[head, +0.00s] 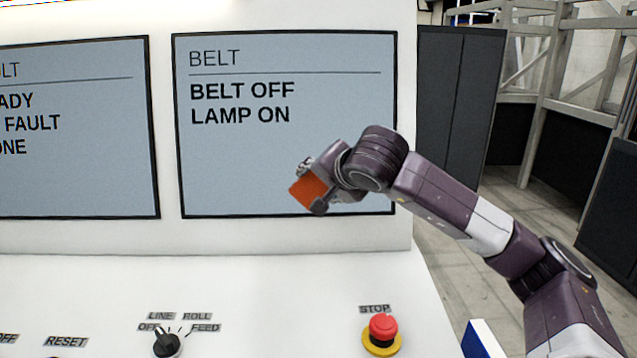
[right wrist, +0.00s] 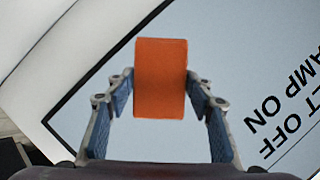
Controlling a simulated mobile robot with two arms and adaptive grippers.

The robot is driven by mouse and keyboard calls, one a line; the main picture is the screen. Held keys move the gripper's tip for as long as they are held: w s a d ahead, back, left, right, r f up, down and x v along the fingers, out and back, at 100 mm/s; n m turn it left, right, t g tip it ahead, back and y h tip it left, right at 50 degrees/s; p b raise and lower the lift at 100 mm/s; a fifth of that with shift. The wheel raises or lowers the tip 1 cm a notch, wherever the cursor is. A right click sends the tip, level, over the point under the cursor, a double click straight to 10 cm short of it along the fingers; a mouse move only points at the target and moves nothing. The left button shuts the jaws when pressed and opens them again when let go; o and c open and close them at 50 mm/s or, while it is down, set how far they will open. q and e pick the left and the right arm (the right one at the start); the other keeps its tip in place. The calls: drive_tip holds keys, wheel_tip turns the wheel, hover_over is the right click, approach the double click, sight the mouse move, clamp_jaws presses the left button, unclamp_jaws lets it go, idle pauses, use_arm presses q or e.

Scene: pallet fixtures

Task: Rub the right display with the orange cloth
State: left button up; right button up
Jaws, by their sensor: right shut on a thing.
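The right display (head: 250,160) is a pale blue screen in a black frame, reading "BELT", "BELT OFF" and "LAMP ON". It also fills much of the right wrist view (right wrist: 225,60). My right gripper (head: 309,188) is in front of its lower middle part, shut on the orange cloth (head: 306,194). The cloth shows as an orange block between the two fingers in the right wrist view (right wrist: 161,80). I cannot tell whether the cloth touches the screen. My left gripper is not in view.
Another display (head: 80,170) is on the left. Below, the white panel carries a black selector knob (head: 166,343) and a red stop button (head: 382,332) on a yellow base. Dark cabinets (head: 455,110) and grey frames stand behind at the right.

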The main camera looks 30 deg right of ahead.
drive_tip(key=shift+s+a+r, duration=0.25)
drive_tip(key=shift+s+a, duration=0.15)
drive_tip(key=shift+s, duration=0.3)
drive_tip(key=shift+s+a+r, duration=0.2)
drive_tip(key=shift+s+a, duration=0.25)
drive_tip(key=shift+s, duration=0.2)
drive_tip(key=shift+s+a+r, duration=0.25)
drive_tip(key=shift+s+a, duration=0.15)
drive_tip(key=shift+s, duration=0.3)
drive_tip(key=shift+s, duration=0.1)
drive_tip(key=shift+s+a+r, duration=0.2)
drive_tip(key=shift+s+a, duration=0.2)
drive_tip(key=shift+s, duration=0.2)
drive_tip(key=shift+s+a+r, duration=0.2)
drive_tip(key=shift+s+a, duration=0.15)
drive_tip(key=shift+s, duration=0.25)
